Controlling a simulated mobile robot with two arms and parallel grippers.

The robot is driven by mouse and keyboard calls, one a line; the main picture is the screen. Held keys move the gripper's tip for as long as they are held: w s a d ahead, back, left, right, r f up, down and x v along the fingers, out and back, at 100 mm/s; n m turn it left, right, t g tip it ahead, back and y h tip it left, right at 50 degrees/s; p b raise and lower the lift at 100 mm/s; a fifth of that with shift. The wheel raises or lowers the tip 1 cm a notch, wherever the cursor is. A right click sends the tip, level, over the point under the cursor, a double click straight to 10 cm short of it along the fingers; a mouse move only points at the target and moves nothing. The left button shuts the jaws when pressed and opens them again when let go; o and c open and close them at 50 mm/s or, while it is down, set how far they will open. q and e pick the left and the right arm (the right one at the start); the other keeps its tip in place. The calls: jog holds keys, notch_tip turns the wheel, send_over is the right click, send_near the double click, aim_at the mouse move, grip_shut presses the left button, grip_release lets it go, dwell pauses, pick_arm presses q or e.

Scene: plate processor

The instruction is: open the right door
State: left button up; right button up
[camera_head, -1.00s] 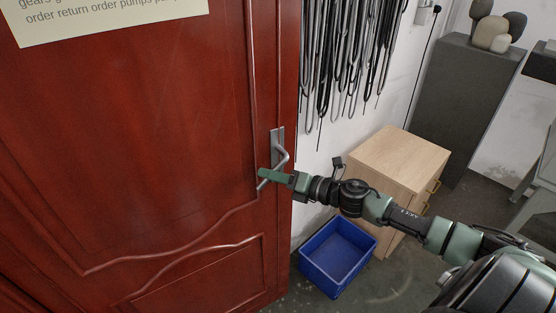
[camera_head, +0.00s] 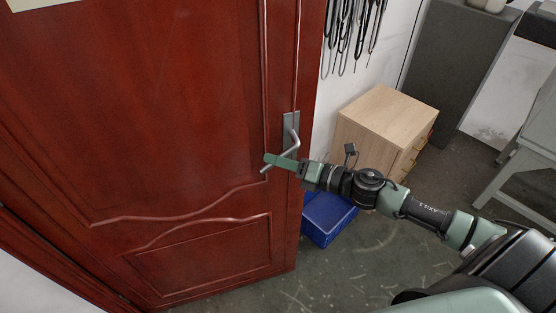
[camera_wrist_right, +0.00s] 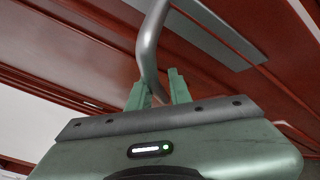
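The red-brown panelled door (camera_head: 190,120) fills the left and middle of the head view. It stands at an angle, with dark floor showing below its free edge. Its bent metal handle (camera_head: 295,142) sits on a grey plate near that right edge. My right gripper (camera_head: 282,162) is at the lever in the head view. In the right wrist view, the handle (camera_wrist_right: 149,50) runs down between the two green fingers (camera_wrist_right: 158,92), which appear closed around it. The exact contact is hard to see. My left gripper is not in view.
A blue bin (camera_head: 328,220) stands on the floor just right of the door edge, partly hidden by the door and my arm. A wooden cabinet (camera_head: 375,120) is behind it. Black cables (camera_head: 352,25) hang on the wall. Grey furniture (camera_head: 460,60) stands at the right. Open floor lies at lower middle.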

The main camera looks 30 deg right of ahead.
jog(key=shift+o, duration=1.1)
jog(key=shift+s+d+f, duration=0.1)
jog(key=shift+f, duration=0.1)
jog(key=shift+d, duration=0.1)
jog(key=shift+s, duration=0.1)
jog(key=shift+s+d, duration=0.1)
jog(key=shift+s, duration=0.15)
jog(key=b+v, duration=0.2)
jog(key=v, duration=0.5)
jog(key=shift+d+r, duration=0.1)
